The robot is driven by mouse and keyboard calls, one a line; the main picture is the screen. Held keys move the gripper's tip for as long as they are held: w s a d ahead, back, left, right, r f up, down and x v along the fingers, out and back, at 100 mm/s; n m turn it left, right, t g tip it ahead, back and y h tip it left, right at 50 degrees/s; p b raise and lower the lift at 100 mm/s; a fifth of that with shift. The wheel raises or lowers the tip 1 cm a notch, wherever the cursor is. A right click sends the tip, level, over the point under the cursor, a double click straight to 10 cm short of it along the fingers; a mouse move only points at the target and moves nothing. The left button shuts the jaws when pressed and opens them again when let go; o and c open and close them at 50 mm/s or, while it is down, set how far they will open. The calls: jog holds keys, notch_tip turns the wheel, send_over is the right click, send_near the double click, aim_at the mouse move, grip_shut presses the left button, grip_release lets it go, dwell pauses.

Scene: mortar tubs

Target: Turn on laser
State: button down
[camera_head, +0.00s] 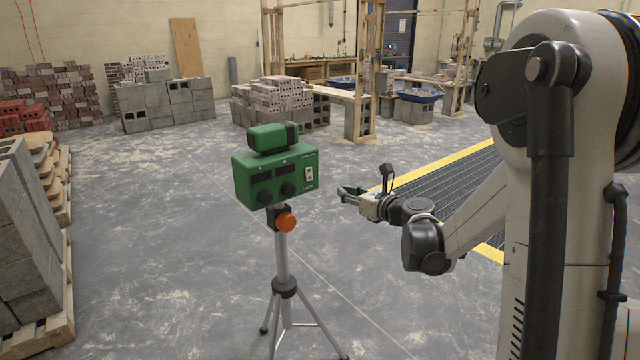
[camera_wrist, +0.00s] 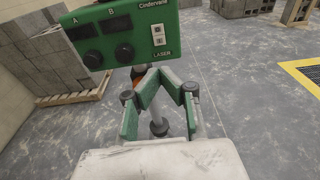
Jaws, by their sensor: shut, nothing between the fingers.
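The green laser unit (camera_head: 276,176) stands on a tripod (camera_head: 283,290) left of centre in the head view. Its front has dark displays, two black knobs and a white rocker switch (camera_head: 308,174) at the right. In the wrist view the switch (camera_wrist: 158,36) sits above the word LASER, with the knobs to its left. My gripper (camera_head: 343,193) is to the right of the unit, apart from it. In the wrist view its green-padded fingers (camera_wrist: 166,76) are shut and empty, just below the switch and partly in front of the tripod.
Pallets of grey blocks (camera_head: 28,235) stand at the left. Block stacks (camera_head: 280,103) and wooden frames with blue tubs (camera_head: 418,96) stand behind. A yellow-edged floor grate (camera_head: 440,190) lies behind my arm. The floor around the tripod is clear.

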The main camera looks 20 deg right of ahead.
aim_at(310, 179)
jog(key=x, duration=1.4)
jog(key=shift+b, duration=0.4)
jog(key=shift+d, duration=0.1)
